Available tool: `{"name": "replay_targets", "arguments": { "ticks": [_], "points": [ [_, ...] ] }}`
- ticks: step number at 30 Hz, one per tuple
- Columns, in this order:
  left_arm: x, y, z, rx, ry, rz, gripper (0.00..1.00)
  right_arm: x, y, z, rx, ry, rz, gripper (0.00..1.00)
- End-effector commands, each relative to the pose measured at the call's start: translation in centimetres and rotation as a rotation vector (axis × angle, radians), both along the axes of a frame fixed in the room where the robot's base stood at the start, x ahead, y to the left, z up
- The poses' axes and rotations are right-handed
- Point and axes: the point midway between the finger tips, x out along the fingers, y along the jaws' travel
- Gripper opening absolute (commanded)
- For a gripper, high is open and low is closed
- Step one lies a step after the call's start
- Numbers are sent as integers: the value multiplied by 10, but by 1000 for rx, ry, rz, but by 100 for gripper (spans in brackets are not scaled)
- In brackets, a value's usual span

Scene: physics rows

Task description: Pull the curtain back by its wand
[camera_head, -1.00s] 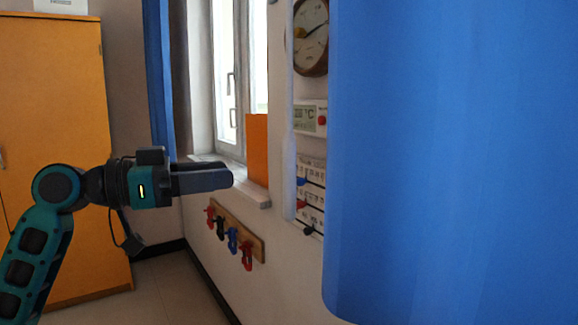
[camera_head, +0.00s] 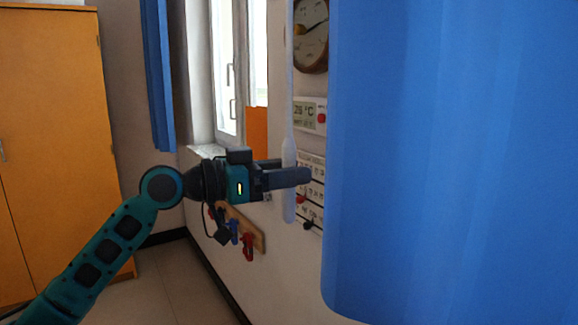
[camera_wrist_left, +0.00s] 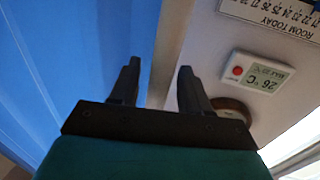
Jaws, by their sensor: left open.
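The blue curtain (camera_head: 450,160) hangs at the right of the head view and fills the left of the wrist view (camera_wrist_left: 40,80). Its pale wand (camera_head: 288,100) hangs upright just left of the curtain's edge. My left gripper (camera_head: 296,169) reaches in from the left at the wand's lower part. Its jaws are open, with one finger on either side of the wand. In the left wrist view the wand (camera_wrist_left: 172,40) runs between the two fingertips (camera_wrist_left: 160,68). Whether either finger touches it I cannot tell. My right gripper is out of view.
On the wall behind the wand are a clock (camera_head: 312,38), a thermometer display (camera_head: 308,115) and a calendar (camera_head: 312,165). A hook rail (camera_head: 260,240) sits below my gripper. An orange cabinet (camera_head: 50,130) stands at the left, and a window (camera_head: 228,75) is behind.

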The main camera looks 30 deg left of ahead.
Motion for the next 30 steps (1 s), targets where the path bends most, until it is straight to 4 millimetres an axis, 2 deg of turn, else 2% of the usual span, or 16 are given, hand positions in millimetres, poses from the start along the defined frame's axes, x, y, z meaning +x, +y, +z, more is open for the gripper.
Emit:
{"name": "replay_targets", "arguments": {
  "ticks": [11, 25, 30],
  "points": [
    [3, -2, 0, -1, 1, 0, 47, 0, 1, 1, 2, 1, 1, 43],
    [3, -2, 0, -1, 1, 0, 2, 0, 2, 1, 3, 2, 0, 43],
    [3, -2, 0, -1, 1, 0, 0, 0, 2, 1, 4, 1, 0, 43]
  ]
}}
